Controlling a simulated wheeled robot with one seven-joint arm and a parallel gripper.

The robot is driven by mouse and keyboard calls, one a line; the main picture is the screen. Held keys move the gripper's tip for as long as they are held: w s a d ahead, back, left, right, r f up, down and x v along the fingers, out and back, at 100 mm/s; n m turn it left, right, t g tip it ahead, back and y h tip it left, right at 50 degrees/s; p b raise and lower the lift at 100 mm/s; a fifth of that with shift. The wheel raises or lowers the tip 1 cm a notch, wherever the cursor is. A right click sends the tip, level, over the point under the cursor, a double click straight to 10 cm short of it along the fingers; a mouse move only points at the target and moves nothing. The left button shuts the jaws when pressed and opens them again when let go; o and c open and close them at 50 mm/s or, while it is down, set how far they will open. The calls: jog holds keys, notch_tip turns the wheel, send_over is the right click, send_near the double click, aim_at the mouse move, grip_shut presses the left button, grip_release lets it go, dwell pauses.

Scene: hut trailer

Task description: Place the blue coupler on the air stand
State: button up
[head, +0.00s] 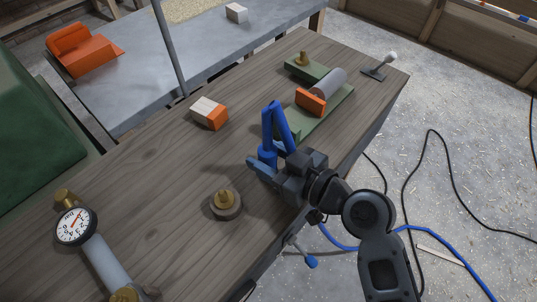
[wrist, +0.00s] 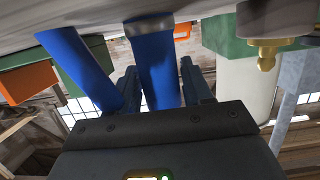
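The blue coupler (head: 267,154) stands by the table's front side, with a blue arm slanting up from it in the head view. In the wrist view its round blue body (wrist: 153,68) with a grey ring lies between the two fingers, and a second blue bar leans at the left. My gripper (head: 268,162) reaches in low from the right, its fingers against both sides of the body. Whether the coupler's end touches the table is unclear. A brass fitting on a round base (head: 226,203) stands nearer; which fitting is the air stand is not certain.
A pressure gauge (head: 75,226) stands front left. An orange-and-white block (head: 209,112) lies toward the back edge. Hoses cross the floor at right.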

jog(key=o, duration=0.3)
jog(key=shift+o, duration=0.2)
jog(key=shift+r, duration=0.2)
jog(key=b+v, duration=0.1)
jog(key=v, duration=1.1)
